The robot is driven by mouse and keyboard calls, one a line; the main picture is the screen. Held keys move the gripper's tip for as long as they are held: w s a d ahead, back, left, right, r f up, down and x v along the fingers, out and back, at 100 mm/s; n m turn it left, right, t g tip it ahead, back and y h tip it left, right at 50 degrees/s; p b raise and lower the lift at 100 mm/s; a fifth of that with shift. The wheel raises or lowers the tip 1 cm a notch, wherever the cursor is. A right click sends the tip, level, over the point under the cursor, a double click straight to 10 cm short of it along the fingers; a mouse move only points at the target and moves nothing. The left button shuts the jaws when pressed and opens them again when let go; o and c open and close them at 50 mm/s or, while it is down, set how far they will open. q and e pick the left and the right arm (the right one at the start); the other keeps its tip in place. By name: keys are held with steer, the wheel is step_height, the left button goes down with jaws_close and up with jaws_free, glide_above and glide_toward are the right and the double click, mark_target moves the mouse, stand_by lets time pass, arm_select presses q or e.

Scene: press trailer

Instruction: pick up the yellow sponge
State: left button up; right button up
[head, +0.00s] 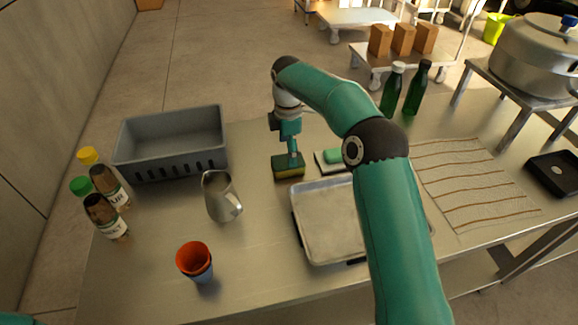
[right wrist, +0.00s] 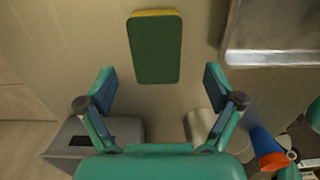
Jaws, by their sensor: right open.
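The yellow sponge (head: 289,172) lies on the metal table, with a dark green scouring side facing up and yellow at its edge. In the right wrist view the sponge (right wrist: 155,48) appears beyond my right gripper, centred between the fingers from side to side. My right gripper (head: 289,153) is over the sponge in the head view, pointing down. In the right wrist view its fingers (right wrist: 159,76) are spread wide with nothing held. I cannot tell the exact height gap to the sponge. My left gripper is out of view.
A metal tray (head: 325,239) and a green block on a small tray (head: 333,155) stand right of the sponge. A metal pitcher (head: 217,197), a grey crate (head: 171,142) and stacked cups (head: 196,261) stand left. Two green bottles (head: 404,89) stand behind my right arm.

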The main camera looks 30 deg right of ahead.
steer(key=shift+w+d+f+p, duration=0.15)
steer(key=shift+f+p, duration=0.4)
steer(key=shift+f, duration=2.1)
steer(key=c, duration=0.8)
